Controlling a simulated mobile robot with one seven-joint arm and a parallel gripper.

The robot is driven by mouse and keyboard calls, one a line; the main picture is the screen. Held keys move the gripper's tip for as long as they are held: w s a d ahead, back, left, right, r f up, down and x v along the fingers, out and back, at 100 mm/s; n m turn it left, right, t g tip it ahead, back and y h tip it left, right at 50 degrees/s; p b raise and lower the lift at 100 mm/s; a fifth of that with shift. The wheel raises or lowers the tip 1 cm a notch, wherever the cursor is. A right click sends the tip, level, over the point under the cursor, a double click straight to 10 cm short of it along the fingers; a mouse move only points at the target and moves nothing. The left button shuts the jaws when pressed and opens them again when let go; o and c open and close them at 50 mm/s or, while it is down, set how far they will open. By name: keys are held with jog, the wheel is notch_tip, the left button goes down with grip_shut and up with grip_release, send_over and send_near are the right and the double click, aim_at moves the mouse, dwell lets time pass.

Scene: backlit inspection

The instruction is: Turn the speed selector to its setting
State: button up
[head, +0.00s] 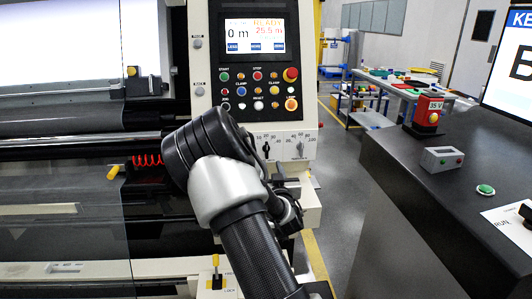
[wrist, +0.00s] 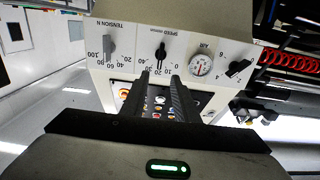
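The speed selector (wrist: 161,52) is a black pointer knob under the word SPEED on a pale panel, which appears upside down in the wrist view. Numbers 0, 10, 20 and 40 sit around it. The knob lies nearly in line with the up-down direction of the picture; its exact setting is too small to read. In the head view the selector (head: 266,149) is just right of my dark wrist joint. My gripper (wrist: 160,78) points at the panel, its two dark fingers apart with nothing between them. The fingertips appear just short of the selector, without clear contact.
A grey tension knob (wrist: 110,46), a round air gauge (wrist: 200,66) and another black knob (wrist: 238,68) flank the selector. Several coloured buttons (head: 258,91) and a lit screen (head: 254,33) are above in the head view. A dark counter (head: 440,190) stands at right.

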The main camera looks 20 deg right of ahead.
aim_at(267, 150)
jog(key=x, duration=1.3)
jog(key=shift+f, duration=0.1)
grip_shut()
